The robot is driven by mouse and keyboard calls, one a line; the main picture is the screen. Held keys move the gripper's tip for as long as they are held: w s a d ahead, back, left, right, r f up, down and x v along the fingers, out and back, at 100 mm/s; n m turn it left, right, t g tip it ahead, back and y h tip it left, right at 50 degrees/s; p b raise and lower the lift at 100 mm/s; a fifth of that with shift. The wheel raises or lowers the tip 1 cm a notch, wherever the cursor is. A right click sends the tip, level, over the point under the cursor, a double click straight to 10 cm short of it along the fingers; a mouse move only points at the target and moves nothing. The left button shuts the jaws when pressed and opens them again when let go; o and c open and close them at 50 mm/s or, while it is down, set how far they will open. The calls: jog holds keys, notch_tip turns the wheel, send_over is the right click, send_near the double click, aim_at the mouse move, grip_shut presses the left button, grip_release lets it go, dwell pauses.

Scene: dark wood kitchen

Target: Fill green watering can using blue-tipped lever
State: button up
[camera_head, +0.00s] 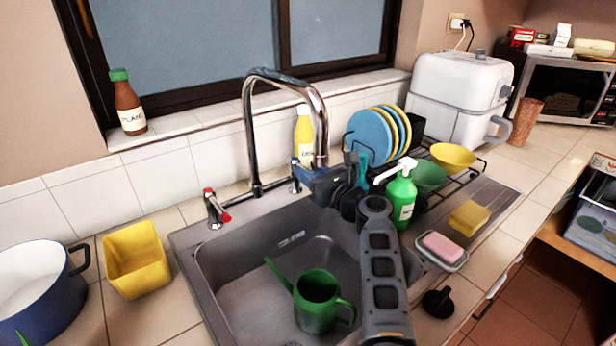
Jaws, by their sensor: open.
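The green watering can (315,303) stands upright in the sink basin, its spout pointing up left and its handle to the right. It is nearer me than the tap outlet. The chrome tap (250,130) arches over the back of the sink. A small chrome lever (295,185) stands right of the tap base, close to a blue part; its tip is hard to make out. A red-tipped lever (216,207) stands on the left. My gripper (345,195) is open behind the basin, close to the right lever; its fingers are partly hidden and I see nothing held.
A green soap bottle (402,198), dish rack with plates (372,135), yellow sponge (469,217) and pink soap (442,247) crowd the right side. A yellow container (137,262) and blue pot (50,300) stand left. The basin's left part is free.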

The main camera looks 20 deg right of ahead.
jog(key=shift+w+a, duration=0.2)
jog(key=shift+w, duration=0.35)
jog(key=shift+c, duration=0.2)
grip_shut()
